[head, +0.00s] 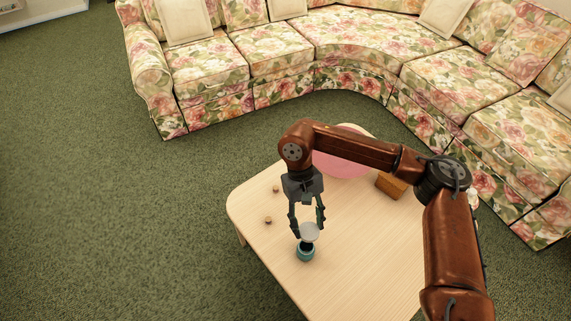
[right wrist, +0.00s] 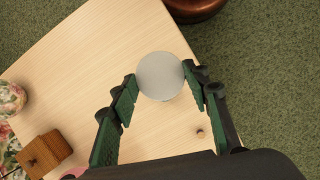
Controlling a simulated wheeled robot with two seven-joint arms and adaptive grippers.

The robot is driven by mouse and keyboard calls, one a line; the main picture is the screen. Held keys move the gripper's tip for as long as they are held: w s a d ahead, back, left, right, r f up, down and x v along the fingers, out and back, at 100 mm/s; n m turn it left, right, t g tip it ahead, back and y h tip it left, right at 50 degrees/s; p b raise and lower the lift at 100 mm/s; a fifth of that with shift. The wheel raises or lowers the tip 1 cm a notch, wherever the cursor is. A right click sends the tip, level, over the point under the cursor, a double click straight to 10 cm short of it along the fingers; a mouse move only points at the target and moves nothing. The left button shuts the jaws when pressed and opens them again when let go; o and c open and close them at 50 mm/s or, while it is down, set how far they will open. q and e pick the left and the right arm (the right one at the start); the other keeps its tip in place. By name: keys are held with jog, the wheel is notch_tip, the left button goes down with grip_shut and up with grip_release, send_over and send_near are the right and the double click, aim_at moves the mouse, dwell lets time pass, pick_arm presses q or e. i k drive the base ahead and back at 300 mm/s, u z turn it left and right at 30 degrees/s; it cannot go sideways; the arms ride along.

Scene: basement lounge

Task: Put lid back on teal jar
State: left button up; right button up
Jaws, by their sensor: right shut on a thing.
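The teal jar (head: 305,254) stands upright on the light wood table, and its dark open mouth shows in the head view. My right gripper (head: 308,227) points down above it, shut on the pale grey round lid (head: 310,232). The lid is just above the jar mouth, and the jar's front opening stays visible beneath it. In the right wrist view the lid (right wrist: 161,76) sits between the green-padded fingertips and the jar is hidden. My left gripper is not in view.
The table (head: 255,196) also holds a pink round piece (head: 345,163), a wooden block (head: 391,185), a floral rounded object (right wrist: 10,98) and two small brown knobs (head: 268,219) (head: 276,188). A floral sofa (head: 300,50) curves behind. The table's left part is mostly clear.

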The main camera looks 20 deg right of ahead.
aim_at(302, 246)
jog(key=k, duration=0.5)
jog(key=u, duration=2.2)
jog(key=k, duration=1.15)
jog(key=z, duration=2.05)
